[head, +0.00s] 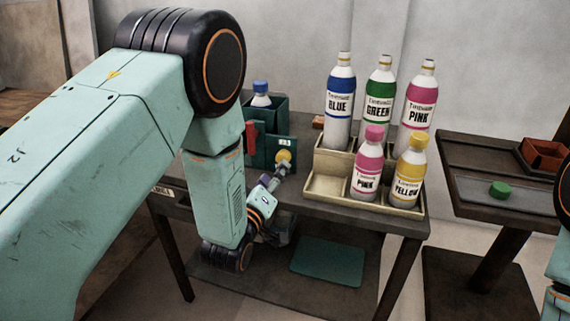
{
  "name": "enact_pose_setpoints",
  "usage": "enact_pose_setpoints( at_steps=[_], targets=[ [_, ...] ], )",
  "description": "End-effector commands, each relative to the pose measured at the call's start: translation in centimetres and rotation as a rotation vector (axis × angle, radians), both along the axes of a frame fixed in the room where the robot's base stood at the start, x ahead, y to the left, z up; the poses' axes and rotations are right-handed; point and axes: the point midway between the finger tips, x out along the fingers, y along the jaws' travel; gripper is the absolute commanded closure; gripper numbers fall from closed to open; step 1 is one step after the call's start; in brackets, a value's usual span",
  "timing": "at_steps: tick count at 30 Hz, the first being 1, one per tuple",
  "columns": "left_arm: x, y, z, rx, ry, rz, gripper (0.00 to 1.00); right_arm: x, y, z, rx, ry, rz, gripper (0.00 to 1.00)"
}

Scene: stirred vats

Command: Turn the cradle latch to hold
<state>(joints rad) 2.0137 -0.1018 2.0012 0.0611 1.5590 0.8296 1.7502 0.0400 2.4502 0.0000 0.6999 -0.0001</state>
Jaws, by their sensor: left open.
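The dark green cradle (279,118) stands on the table at the left and holds a small bottle with a blue cap (261,93). A red upright piece (251,132) is on its left front. On its right front is a plate with a small white label and a round yellow knob (283,156), which looks like the latch. Its setting is too small to read. My left gripper (282,168) is open, its tips right at the underside of the yellow knob; I cannot tell whether they touch it. My right gripper is out of view.
A beige rack (408,208) right of the cradle holds tall blue, green and pink bottles behind shorter pink and yellow ones. A side table (462,150) at the right carries a green cap (501,189) and a brown tray (545,152). A teal mat (328,262) lies on the lower shelf.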

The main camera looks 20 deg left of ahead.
Motion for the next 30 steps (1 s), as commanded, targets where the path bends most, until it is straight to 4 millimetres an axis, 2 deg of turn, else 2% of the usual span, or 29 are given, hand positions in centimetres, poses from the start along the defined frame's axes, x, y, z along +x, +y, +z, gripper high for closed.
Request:
enact_pose_setpoints(
  at_steps=[3,10,15,22,30],
  targets=[
    [2.0,0.0,-0.1,-0.001,-0.004,0.001,0.45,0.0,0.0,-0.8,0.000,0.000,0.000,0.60],
    [4.9,-0.3,-0.1,0.001,-0.002,-0.001,0.45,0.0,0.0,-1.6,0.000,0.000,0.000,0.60],
    [5.8,-0.4,-0.1,0.001,0.000,-0.003,0.45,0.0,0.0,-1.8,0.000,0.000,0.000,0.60],
    [6.0,-0.6,0.0,0.001,0.002,-0.004,0.45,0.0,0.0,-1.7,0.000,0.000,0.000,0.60],
    [6.0,-0.6,0.0,0.001,0.002,-0.004,0.67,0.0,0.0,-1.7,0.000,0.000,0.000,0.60]
  ],
)
